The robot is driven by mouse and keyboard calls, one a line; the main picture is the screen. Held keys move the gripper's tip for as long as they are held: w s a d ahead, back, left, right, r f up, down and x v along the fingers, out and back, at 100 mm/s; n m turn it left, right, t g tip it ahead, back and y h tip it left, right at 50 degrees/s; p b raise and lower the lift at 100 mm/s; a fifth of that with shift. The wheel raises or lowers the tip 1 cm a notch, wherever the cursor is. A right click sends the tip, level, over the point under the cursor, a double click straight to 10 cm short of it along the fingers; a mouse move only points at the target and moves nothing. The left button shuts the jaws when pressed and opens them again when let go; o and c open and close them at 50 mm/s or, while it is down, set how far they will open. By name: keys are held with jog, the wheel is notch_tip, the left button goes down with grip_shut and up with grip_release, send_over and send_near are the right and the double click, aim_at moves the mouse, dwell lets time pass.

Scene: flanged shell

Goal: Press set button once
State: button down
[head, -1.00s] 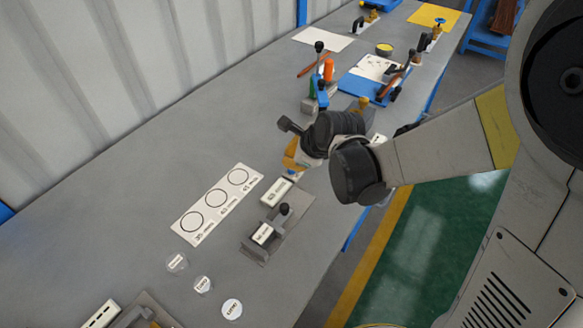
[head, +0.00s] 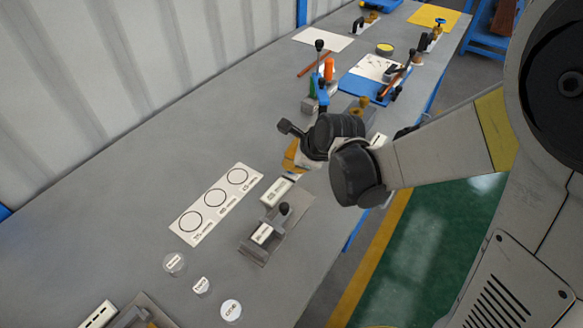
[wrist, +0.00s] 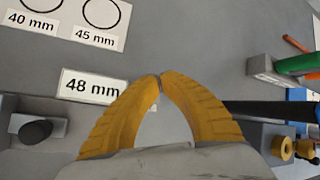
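I cannot make out a set button in either view; the fingers and wrist may hide it. My gripper (wrist: 159,77) has its two yellow fingers closed tip to tip in the wrist view, with nothing visible held at the tips. A small pale patch shows between the fingers lower down, too small to identify. In the head view my gripper (head: 292,158) is over the bench, just beyond the white block labelled 48 mm (head: 276,192). That label (wrist: 93,87) is left of the fingertips in the wrist view.
A grey fixture with a black knob (head: 284,209) stands near the 48 mm block. A white card with circles (head: 215,204) lies to the left, with labelled discs (head: 202,286) nearer. A blue tray (head: 370,86) and clamp tools (head: 320,80) stand farther back.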

jog(key=shift+f+b, duration=0.3)
jog(key=shift+f, duration=0.1)
jog(key=shift+r, duration=0.1)
dwell(0.4)
jog(key=shift+r+p, duration=0.8)
jog(key=shift+r, duration=0.1)
notch_tip(320, 180, up, 5)
jog(key=p, duration=0.4)
dwell(0.6)
jog(key=s+d+r+n+h, duration=0.2)
jog(key=s+d+r+n, duration=0.3)
jog(key=s+d+n, duration=0.3)
jog(key=s+d+r+n+t+h, duration=0.1)
jog(key=s+d+r+n, duration=0.4)
jog(key=s+n, duration=0.6)
jog(key=d+n+h, duration=0.1)
jog(key=d, duration=0.1)
jog(key=shift+d+n, duration=0.3)
jog(key=shift+d, duration=0.1)
